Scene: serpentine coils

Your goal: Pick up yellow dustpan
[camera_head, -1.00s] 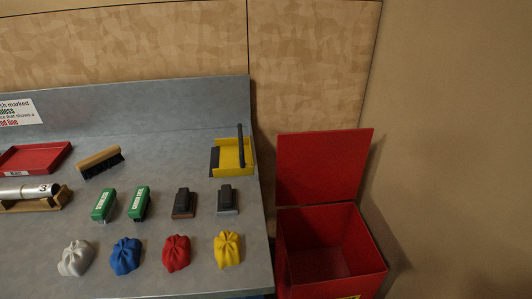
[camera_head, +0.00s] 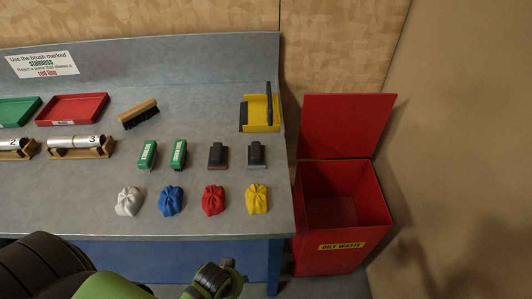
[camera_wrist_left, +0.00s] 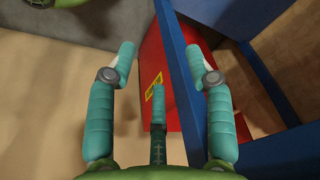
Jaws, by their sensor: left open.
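The yellow dustpan (camera_head: 262,124) sits at the back right of the grey bench top in the head view, with a dark upright handle on its right and a dark part along its left edge. My left gripper (camera_wrist_left: 160,62) shows in the left wrist view with its teal fingers spread and nothing between them. It is over the floor by the blue bench frame, away from the dustpan. Green and dark parts of my arm show at the bottom of the head view. My right gripper is not in view.
An open red oily-waste bin (camera_head: 331,210) stands right of the bench (camera_head: 90,208). In front of the dustpan are dark blocks (camera_head: 256,154), green brushes (camera_head: 179,154) and coloured cloths, including a yellow one (camera_head: 257,199). A wooden brush (camera_head: 138,114) lies left of the dustpan.

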